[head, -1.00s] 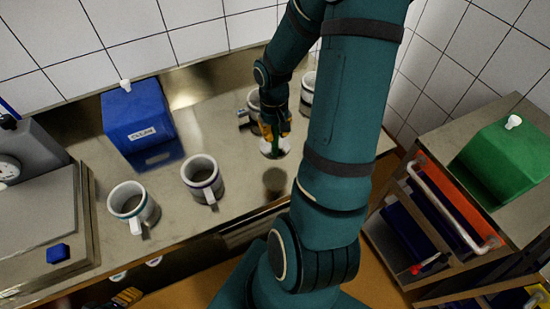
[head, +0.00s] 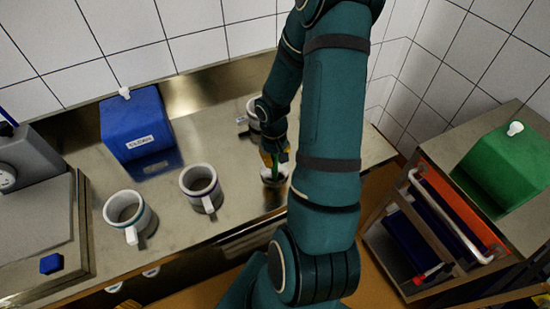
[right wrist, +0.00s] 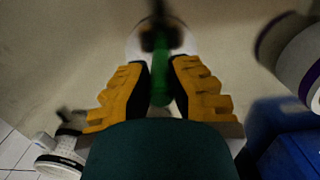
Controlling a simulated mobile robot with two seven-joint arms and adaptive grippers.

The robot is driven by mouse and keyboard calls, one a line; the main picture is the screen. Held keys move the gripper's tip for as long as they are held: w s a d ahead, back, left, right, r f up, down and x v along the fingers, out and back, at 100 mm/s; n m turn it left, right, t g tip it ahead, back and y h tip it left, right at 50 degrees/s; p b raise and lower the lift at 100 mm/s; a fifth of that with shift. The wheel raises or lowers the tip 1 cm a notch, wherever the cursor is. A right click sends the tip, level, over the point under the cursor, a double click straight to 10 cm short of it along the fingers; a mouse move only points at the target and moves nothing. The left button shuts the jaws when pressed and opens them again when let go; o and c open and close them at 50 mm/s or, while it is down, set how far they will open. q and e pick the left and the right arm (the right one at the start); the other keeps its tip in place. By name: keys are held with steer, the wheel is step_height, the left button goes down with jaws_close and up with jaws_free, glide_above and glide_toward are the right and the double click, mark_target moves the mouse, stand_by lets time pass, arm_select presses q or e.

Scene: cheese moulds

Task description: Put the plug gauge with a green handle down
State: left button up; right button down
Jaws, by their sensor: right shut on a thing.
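My right gripper (head: 270,157) is shut on the green handle (head: 284,157) of the plug gauge, over the right part of the steel counter. In the right wrist view my yellow fingers (right wrist: 160,88) stand on both sides of the green handle (right wrist: 160,92). A blurred dark end and a pale round piece (right wrist: 142,42) show beyond the handle; the pale piece also shows in the head view (head: 268,181). I cannot tell whether it touches the counter.
Two white banded mugs (head: 130,217) (head: 201,188) stand left on the counter (head: 170,225); another (head: 253,112) stands behind my right gripper. A blue container (head: 137,122) stands at the back. A trolley with a green container (head: 505,165) is right. Counter between mugs and gripper is clear.

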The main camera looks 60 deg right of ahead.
steer(key=shift+f, duration=0.2)
steer(key=c, duration=1.1)
jaws_free()
steer(key=shift+o, duration=0.2)
steer(key=shift+r, duration=0.15)
steer(key=shift+r, duration=0.3)
step_height(320, 180, up, 12)
steer(key=p, duration=0.2)
steer(key=shift+w+d+f, duration=0.2)
steer(key=shift+w+f, duration=0.05)
steer(key=shift+w, duration=0.1)
